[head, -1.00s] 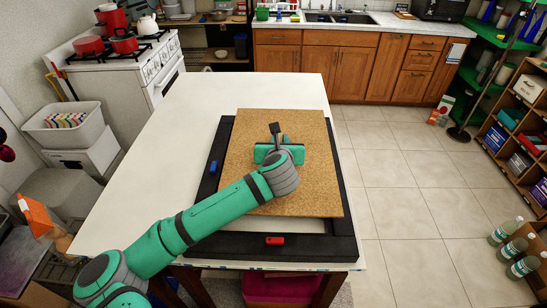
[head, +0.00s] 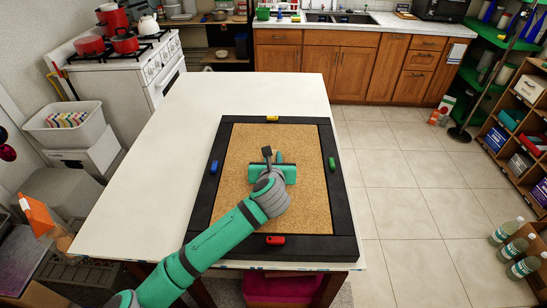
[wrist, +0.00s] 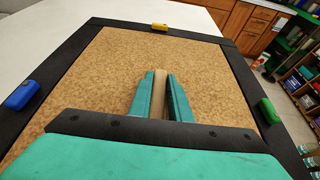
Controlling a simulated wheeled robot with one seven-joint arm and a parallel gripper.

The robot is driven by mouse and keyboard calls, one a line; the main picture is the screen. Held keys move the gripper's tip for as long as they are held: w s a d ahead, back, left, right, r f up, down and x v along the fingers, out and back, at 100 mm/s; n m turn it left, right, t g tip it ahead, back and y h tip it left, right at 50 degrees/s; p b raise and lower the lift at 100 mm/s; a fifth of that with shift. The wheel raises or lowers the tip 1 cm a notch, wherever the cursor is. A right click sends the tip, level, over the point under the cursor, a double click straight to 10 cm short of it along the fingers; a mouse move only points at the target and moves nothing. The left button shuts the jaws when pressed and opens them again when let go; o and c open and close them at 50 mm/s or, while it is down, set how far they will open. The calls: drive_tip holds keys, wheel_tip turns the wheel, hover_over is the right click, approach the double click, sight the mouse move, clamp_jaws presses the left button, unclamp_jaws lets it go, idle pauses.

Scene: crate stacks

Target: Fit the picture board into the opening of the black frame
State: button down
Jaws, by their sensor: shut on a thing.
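The picture board (head: 305,152) is a cork-brown panel lying within the opening of the black frame (head: 346,225) on the white table. Its edges run along the frame's inner edges on all sides that show; I cannot tell whether it is fully flush. In the wrist view the board (wrist: 95,85) also lines up with the frame (wrist: 60,70). My gripper (head: 275,170) is over the board's middle, shut on a pale upright handle (wrist: 160,82) on the board. My arm and gripper hide part of the board's lower left.
Coloured clips sit on the frame: yellow (head: 272,118) at the far side, blue (head: 214,167) left, green (head: 332,164) right, red (head: 275,240) near. The white table (head: 160,170) is clear to the left. Tiled floor lies to the right.

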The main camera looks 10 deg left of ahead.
drive_tip(key=c, duration=1.6)
unclamp_jaws()
drive_tip(key=shift+c, duration=0.2)
drive_tip(key=v, duration=1.2)
drive_tip(key=shift+d, duration=0.1)
